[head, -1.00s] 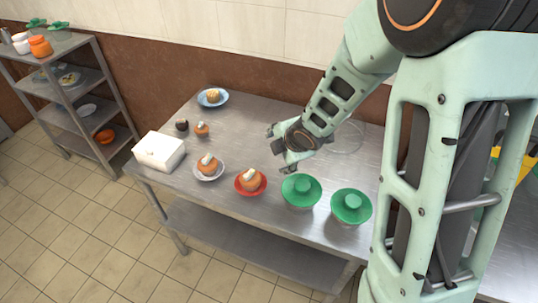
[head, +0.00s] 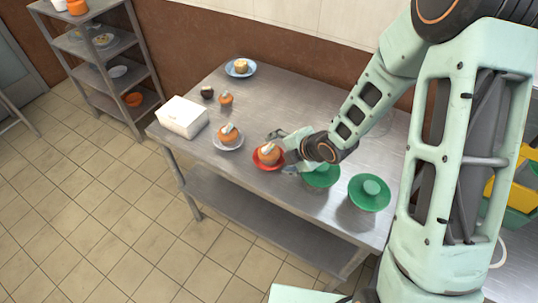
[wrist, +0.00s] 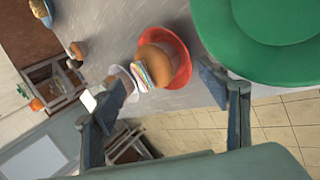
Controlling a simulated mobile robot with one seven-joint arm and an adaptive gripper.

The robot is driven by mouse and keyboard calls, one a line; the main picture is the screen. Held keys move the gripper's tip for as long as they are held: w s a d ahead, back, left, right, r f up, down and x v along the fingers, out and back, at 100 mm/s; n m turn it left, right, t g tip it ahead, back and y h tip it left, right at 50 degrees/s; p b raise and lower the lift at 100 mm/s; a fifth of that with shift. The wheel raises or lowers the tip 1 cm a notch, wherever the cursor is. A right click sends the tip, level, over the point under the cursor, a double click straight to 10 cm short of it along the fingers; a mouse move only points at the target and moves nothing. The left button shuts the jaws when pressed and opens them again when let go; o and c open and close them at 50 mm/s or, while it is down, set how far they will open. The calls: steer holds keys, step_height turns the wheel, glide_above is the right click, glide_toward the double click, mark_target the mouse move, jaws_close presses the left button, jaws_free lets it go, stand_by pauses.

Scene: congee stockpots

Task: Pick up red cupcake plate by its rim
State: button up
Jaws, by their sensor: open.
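The red plate (head: 262,165) lies near the front edge of the steel table and holds an orange-brown cupcake (head: 268,154) with a pale topping. In the wrist view the red plate (wrist: 183,60) shows behind the cupcake (wrist: 153,58), above the gap between the fingers. My gripper (head: 281,152) is open and empty, close to the plate's right side. In the wrist view its fingers (wrist: 163,82) are spread wide, the right one near the plate's rim. I cannot tell whether any finger touches the rim.
A pale plate with a cupcake (head: 227,143) is to the left, near a white box (head: 182,116). A blue plate (head: 241,72) sits at the back. The table's middle is clear.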

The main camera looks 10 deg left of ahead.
mark_target(274, 155)
steer(key=shift+x, duration=2.2)
steer(key=shift+s, duration=0.1)
steer(key=c, duration=1)
